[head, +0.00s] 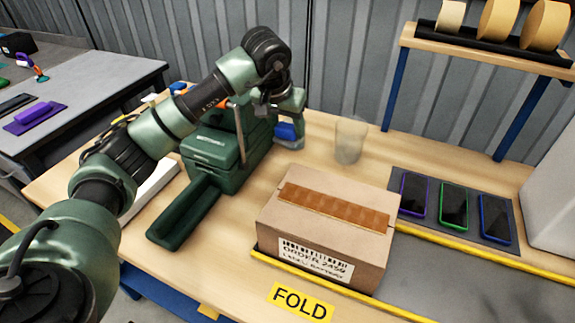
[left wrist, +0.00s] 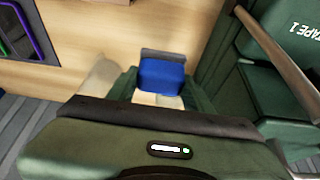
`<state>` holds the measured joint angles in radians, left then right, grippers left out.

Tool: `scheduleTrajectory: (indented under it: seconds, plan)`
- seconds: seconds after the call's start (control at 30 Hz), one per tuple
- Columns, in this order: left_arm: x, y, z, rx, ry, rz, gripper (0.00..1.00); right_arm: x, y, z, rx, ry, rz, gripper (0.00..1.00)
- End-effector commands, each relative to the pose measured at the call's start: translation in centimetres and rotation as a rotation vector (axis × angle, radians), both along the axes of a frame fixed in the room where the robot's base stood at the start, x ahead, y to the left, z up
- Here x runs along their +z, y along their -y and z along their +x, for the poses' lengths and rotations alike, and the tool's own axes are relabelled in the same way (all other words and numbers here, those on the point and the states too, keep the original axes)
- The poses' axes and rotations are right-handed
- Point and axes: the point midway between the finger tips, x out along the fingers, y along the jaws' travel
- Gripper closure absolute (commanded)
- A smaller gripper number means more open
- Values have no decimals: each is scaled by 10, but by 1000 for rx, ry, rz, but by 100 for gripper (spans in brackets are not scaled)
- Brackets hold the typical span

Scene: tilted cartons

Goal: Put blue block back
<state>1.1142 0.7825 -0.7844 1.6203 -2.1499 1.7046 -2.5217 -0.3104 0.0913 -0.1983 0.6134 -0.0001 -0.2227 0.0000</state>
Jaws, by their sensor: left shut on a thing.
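The blue block (head: 287,131) is between the fingers of my left gripper (head: 289,136), just right of the green drawer cabinet (head: 212,150). In the left wrist view the blue block (left wrist: 162,78) shows between the fingertips, with a pale surface below it. My left gripper is shut on it. I cannot tell whether the block is touching the table. The cabinet's lower drawer (head: 172,228) is pulled out toward the front and looks empty. In the left wrist view the cabinet (left wrist: 275,85) is at the right, marked "TAPE 1". My right gripper is out of view.
A clear cup (head: 350,140) stands right of my left gripper. A taped carton (head: 325,225) stands in front of the cup, by a yellow "FOLD" label (head: 300,302). Several phones lie on a dark mat (head: 410,181) at the right. A tape rack (head: 480,50) stands at the back right.

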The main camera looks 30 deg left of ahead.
Motion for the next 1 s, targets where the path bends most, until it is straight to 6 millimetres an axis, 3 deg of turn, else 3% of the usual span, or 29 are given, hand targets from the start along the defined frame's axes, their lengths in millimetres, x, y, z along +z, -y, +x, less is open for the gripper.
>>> scheduleTrajectory:
  seconds: [0.1,0.3,0.5,0.8,1.0]
  plan:
    - [-34,1,-1,-1,-5,-1,82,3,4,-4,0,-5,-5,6]
    - [-75,0,-1,0,-3,-1,82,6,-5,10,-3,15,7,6]
    - [-90,0,0,0,1,0,82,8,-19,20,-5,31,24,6]
    - [-126,0,0,0,-1,0,82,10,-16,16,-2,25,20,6]
    - [-126,0,0,-1,2,0,82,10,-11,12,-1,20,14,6]
